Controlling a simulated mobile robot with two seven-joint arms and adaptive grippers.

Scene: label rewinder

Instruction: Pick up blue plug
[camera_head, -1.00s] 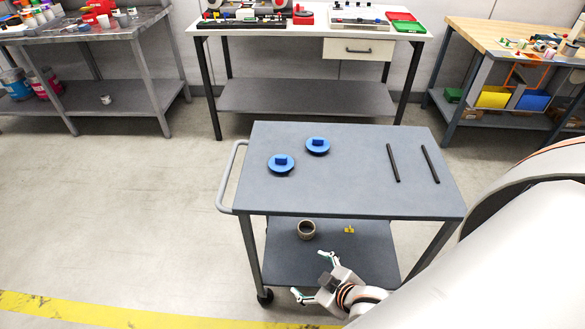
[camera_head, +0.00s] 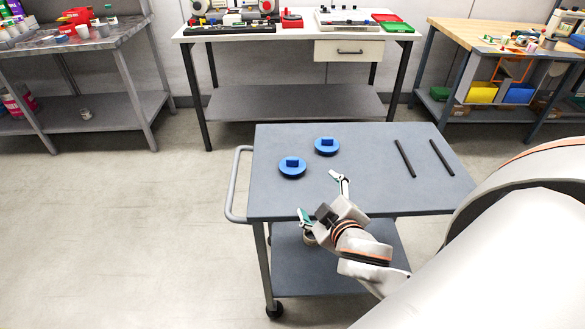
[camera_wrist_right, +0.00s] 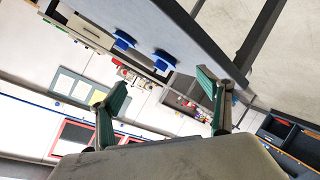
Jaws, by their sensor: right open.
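Two blue plugs, round discs each with a raised block on top, sit on the grey cart top (camera_head: 370,190). The nearer plug (camera_head: 292,167) is at left front and the farther plug (camera_head: 327,146) is behind it to the right. Both also show in the wrist view, one at left (camera_wrist_right: 124,40) and one at right (camera_wrist_right: 163,60). My right gripper (camera_head: 320,196) is open and empty by the cart's front edge, just in front of the nearer plug, apart from both. Its spread green-padded fingers (camera_wrist_right: 162,82) also show in the wrist view. My left gripper is out of view.
Two black rods (camera_head: 404,158) lie at the right of the cart top. A handle rail (camera_head: 236,185) runs along its left side. Benches stand behind; the floor at left is clear.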

